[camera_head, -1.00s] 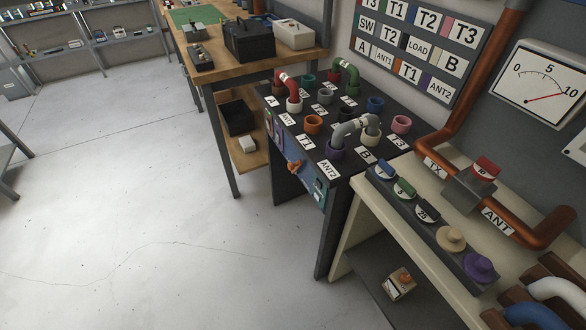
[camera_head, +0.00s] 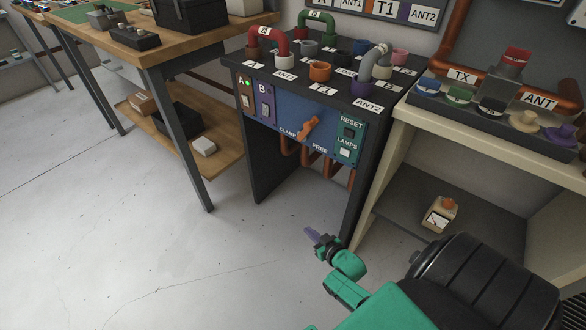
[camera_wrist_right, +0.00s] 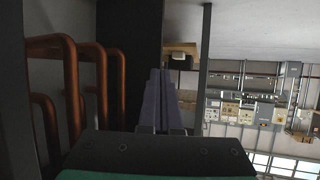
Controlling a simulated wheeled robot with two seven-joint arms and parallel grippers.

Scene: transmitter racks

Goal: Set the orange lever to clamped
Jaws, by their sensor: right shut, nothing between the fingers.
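The orange lever (camera_head: 308,127) is on the blue front panel (camera_head: 285,117) of the dark patch cabinet, between the labels CLAMP on its left and FREE on its lower right. It is tilted, with its upper end leaning right. My right gripper (camera_head: 309,232) is in front of the cabinet, below the lever and apart from it. Its purple fingers are shut and empty; they also show close together in the right wrist view (camera_wrist_right: 159,100). The lever does not show in the right wrist view. My left gripper is not in view.
Copper pipes (camera_head: 312,162) hang under the panel; they also show at left in the wrist view (camera_wrist_right: 75,90). A cream bench (camera_head: 396,140) with a low shelf stands right of the cabinet. A wooden workbench (camera_head: 160,60) stands left. The floor in front is clear.

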